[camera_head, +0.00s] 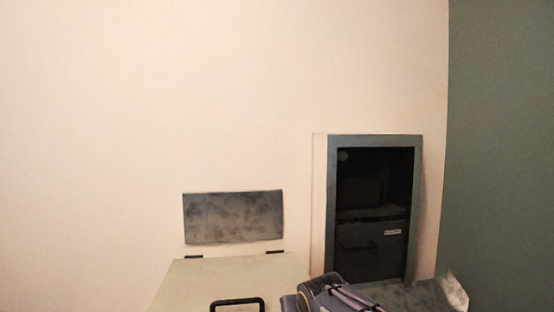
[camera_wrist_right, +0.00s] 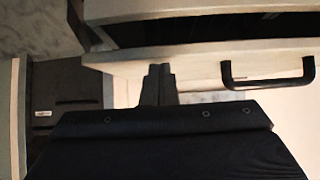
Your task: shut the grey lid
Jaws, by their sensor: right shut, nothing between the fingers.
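The lid, a pale beige-grey panel (camera_head: 240,278) with a black bar handle (camera_head: 237,304), shows at the bottom of the head view. Two dark hinges lie along its back edge. In the right wrist view the panel (camera_wrist_right: 200,70) and its handle (camera_wrist_right: 268,74) are close by, with a dark gap between the panel and a pale rim (camera_wrist_right: 180,10). The lid looks raised off that rim; how far is unclear. My right gripper (camera_wrist_right: 158,84) is shut and empty, its fingertips near the panel's edge, to one side of the handle; I cannot tell if they touch. My left gripper is out of view.
A grey-framed recess (camera_head: 416,190) with a dark cabinet (camera_head: 372,262) stands right of the lid. A mottled grey plate (camera_head: 233,217) is on the pale wall behind it. A mottled grey surface (camera_head: 410,296) lies beside my right arm. A green wall closes off the right.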

